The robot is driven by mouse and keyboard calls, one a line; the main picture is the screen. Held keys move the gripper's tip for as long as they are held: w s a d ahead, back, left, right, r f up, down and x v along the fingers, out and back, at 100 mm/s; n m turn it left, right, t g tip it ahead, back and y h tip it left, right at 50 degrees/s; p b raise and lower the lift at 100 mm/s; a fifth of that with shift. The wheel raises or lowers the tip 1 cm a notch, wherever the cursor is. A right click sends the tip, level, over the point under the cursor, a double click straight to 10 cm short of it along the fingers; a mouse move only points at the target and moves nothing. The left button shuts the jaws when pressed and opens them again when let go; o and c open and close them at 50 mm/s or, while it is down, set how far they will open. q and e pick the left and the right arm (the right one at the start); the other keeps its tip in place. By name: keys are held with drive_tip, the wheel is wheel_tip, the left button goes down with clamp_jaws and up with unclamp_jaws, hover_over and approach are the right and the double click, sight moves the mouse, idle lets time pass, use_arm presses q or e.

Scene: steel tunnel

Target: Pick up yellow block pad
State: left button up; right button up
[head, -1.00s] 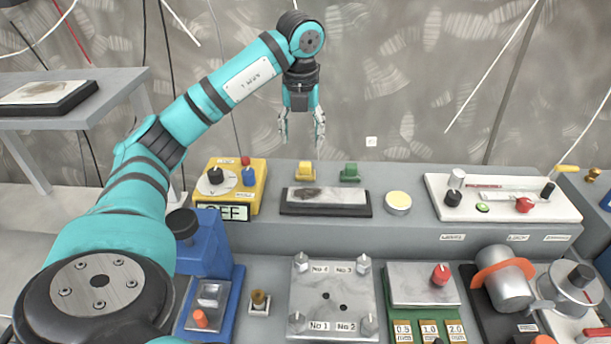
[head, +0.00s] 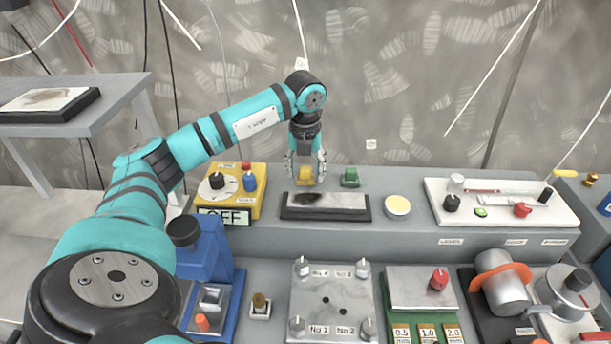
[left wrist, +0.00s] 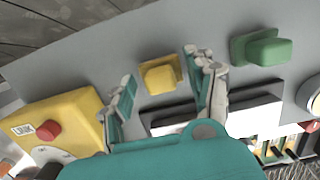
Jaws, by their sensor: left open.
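The yellow block pad (head: 306,174) sits on the raised grey ledge, behind the black-framed plate. It also shows in the left wrist view (left wrist: 160,77), between the two fingers. My left gripper (head: 306,178) is open, pointing down, with its fingers on either side of the pad. In the left wrist view the fingers of the gripper (left wrist: 160,95) stand apart from the pad with gaps on both sides. Whether the fingertips are level with the pad is hard to tell. My right gripper is not in view.
A green block pad (head: 350,177) sits close to the right. A yellow control box (head: 232,192) with knobs stands to the left. The black-framed plate (head: 326,206) lies in front, with a round pale-yellow tin (head: 397,207) to its right. The wall rises behind.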

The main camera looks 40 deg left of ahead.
sight(306, 168)
use_arm(q)
drive_tip(key=c, duration=1)
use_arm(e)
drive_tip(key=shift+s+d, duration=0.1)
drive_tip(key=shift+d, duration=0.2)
use_arm(q)
drive_tip(key=shift+r+p, duration=0.4)
drive_tip(key=shift+r, duration=0.05)
wheel_tip(306, 168, up, 3)
drive_tip(key=p, duration=0.2)
drive_tip(key=shift+p, duration=0.3)
drive_tip(key=s+d, duration=0.2)
drive_tip(key=d, duration=0.2)
drive_tip(key=s+d+p, duration=0.1)
drive_tip(key=s+d, duration=0.2)
drive_tip(key=d, duration=0.2)
drive_tip(key=s+d+r, duration=0.1)
drive_tip(key=s+d, duration=0.2)
drive_tip(key=d, duration=0.1)
drive_tip(key=shift+s+d+p, duration=0.15)
drive_tip(key=shift+d+p, duration=0.15)
drive_tip(key=shift+d, duration=0.1)
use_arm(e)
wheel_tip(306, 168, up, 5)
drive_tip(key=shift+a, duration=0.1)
